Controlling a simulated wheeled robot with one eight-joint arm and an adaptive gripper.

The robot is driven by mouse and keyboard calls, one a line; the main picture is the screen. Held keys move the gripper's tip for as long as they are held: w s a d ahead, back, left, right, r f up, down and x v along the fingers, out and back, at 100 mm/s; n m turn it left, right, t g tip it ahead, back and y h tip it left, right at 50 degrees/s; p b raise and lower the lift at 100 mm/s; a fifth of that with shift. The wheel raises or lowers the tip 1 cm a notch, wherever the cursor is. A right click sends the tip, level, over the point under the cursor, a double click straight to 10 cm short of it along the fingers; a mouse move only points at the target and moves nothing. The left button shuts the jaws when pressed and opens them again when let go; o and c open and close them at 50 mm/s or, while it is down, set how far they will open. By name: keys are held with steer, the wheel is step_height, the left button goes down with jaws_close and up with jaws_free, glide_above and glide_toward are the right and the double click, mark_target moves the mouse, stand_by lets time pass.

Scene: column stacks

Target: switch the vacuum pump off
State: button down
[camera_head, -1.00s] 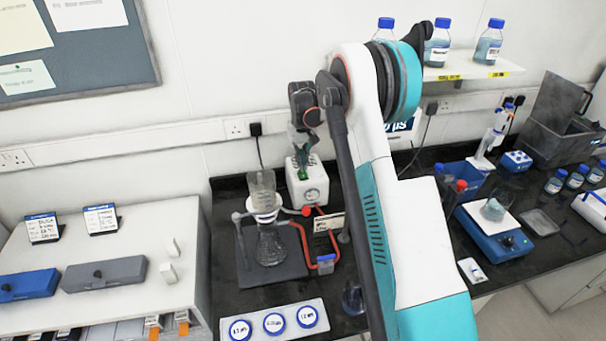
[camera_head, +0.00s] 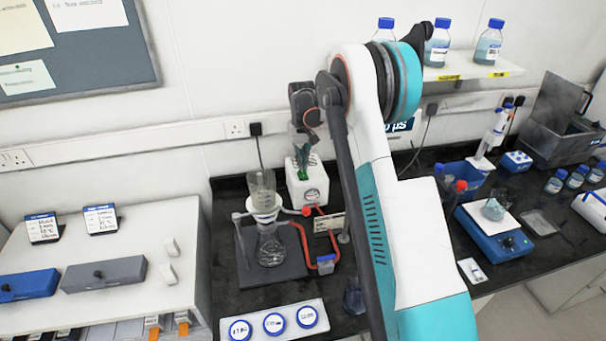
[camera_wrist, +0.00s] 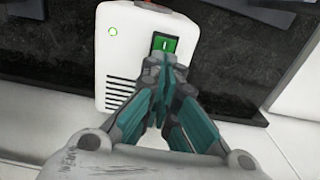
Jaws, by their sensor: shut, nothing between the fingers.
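The vacuum pump (camera_head: 309,188) is a white box with a round gauge on its front, at the back of the dark bench. In the wrist view the pump (camera_wrist: 119,58) shows a green rocker switch (camera_wrist: 165,43), a small lit green ring light (camera_wrist: 113,31) and vent slots. My gripper (camera_wrist: 163,68) is shut and empty, its tips just at the near edge of the switch. I cannot tell whether they touch it. In the head view my gripper (camera_head: 303,156) points down over the pump's top and partly hides the switch.
A filter flask (camera_head: 270,248) with a funnel stands in front of the pump, joined by red tubing (camera_head: 303,243). A tray with several blue-rimmed discs (camera_head: 274,323) lies nearer. A bottle shelf (camera_head: 470,72) is at upper right. A plug and cable (camera_head: 256,131) are on the wall behind.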

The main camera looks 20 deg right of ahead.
steer(key=shift+f+b, duration=0.7)
steer(key=shift+f, duration=0.35)
stand_by(0.5)
steer(key=shift+r, duration=0.15)
steer(key=shift+r+p, duration=1.35)
steer(key=shift+r, duration=2)
